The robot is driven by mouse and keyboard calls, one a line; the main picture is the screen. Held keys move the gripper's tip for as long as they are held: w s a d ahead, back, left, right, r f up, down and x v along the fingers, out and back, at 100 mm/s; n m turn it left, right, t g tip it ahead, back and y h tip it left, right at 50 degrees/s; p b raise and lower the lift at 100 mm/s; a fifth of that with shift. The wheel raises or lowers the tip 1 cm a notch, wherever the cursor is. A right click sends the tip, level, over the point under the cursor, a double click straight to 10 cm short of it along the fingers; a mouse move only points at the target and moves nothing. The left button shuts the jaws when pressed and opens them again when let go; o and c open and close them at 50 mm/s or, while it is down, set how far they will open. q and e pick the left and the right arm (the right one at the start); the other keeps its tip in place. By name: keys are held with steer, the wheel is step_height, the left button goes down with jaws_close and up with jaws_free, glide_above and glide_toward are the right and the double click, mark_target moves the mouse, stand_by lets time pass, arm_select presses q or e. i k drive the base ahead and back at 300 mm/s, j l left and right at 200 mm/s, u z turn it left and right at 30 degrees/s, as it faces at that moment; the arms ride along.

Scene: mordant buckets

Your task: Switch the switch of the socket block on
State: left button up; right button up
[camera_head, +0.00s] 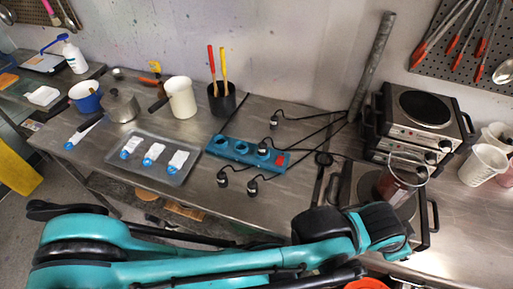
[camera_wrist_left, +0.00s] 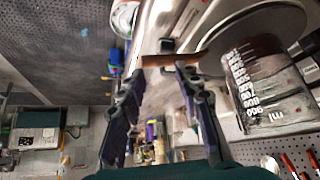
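The teal socket block (camera_head: 232,150) lies on the steel table in the head view, with several round sockets in a row. Its red switch (camera_head: 280,160) sits at the right end; I cannot tell its position. Black plugs and cables lie around the block, and one plug (camera_head: 263,148) is on it. My left arm crosses the bottom of the head view, ending right of and nearer than the block. In the left wrist view my left gripper (camera_wrist_left: 162,72) has its fingers apart. A brown strip lies across the fingertips' view; contact is unclear. The block is not identifiable there. My right gripper is not visible.
A glass beaker (camera_head: 402,182) stands on the front hot plate, near my left arm's end; its markings (camera_wrist_left: 248,88) show in the wrist view. Another hot plate (camera_head: 424,106) is behind. A tray (camera_head: 150,158) lies left of the block.

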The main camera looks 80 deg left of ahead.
mark_target(280, 159)
steer(key=u, duration=2.85)
